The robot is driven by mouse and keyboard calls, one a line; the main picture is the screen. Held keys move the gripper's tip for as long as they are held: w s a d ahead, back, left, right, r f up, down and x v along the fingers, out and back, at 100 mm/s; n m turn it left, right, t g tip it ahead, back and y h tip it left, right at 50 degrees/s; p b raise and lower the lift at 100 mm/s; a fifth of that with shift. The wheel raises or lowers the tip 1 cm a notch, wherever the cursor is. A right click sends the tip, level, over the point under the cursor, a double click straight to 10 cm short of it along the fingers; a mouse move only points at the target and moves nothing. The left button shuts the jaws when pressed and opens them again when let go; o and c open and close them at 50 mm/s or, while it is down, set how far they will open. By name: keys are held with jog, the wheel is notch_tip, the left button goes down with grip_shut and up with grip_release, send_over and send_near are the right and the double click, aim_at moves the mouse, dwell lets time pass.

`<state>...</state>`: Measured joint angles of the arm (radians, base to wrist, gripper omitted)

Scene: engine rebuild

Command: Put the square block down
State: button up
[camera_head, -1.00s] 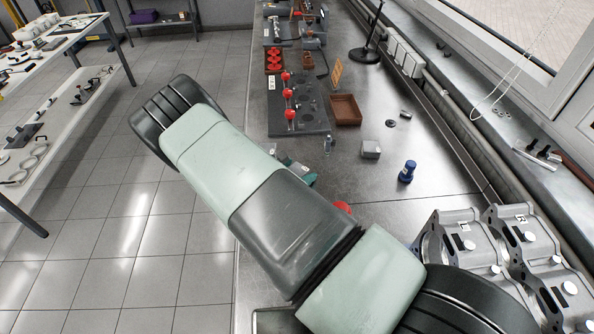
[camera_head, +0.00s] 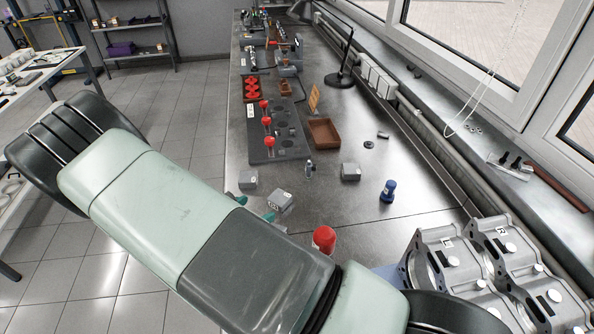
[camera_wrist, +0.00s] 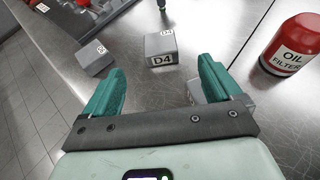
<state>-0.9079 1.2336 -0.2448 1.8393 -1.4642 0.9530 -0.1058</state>
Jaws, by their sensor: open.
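A grey square block marked D4 (camera_wrist: 160,50) rests on the metal bench, ahead of my gripper (camera_wrist: 172,88) in the wrist view. A second grey block (camera_wrist: 95,58) rests to its left, near the bench edge. A pale grey piece (camera_wrist: 212,88) shows beside the right finger, partly hidden by it. My gripper's teal fingers are spread, with nothing held between them. In the head view, one grey block (camera_head: 281,201) lies close to the fingertips, another (camera_head: 248,179) stands farther left, and a third (camera_head: 350,172) stands farther right. Which is the task's block, I cannot tell.
A red oil filter (camera_wrist: 294,50) stands right of my gripper. A dark rack (camera_head: 276,144), a brown tray (camera_head: 323,132) and engine castings (camera_head: 465,255) are on the bench.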

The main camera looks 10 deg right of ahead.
jog(key=s+d+r+m+g+y, duration=0.1)
jog(key=s+d+r+m+g, duration=0.1)
jog(key=d+r+m, duration=0.45)
jog(key=s+d+r+m+g+y, duration=0.1)
jog(key=s+r+m+g, duration=0.25)
jog(key=r, duration=0.65)
jog(key=s+d+r+m+g, duration=0.1)
jog(key=d+r+m+g, duration=0.1)
jog(key=d+r+m, duration=0.5)
jog(key=s+a+r+m+t+y, duration=0.1)
jog(key=s+r+m+t+y, duration=0.2)
jog(key=s+r+m+y, duration=0.4)
jog(key=s+r+m, duration=0.2)
jog(key=s+r, duration=0.7)
jog(key=s, duration=0.3)
jog(key=shift+m+t, duration=0.3)
jog(key=shift+t, duration=0.05)
jog(key=shift+a+r, duration=0.1)
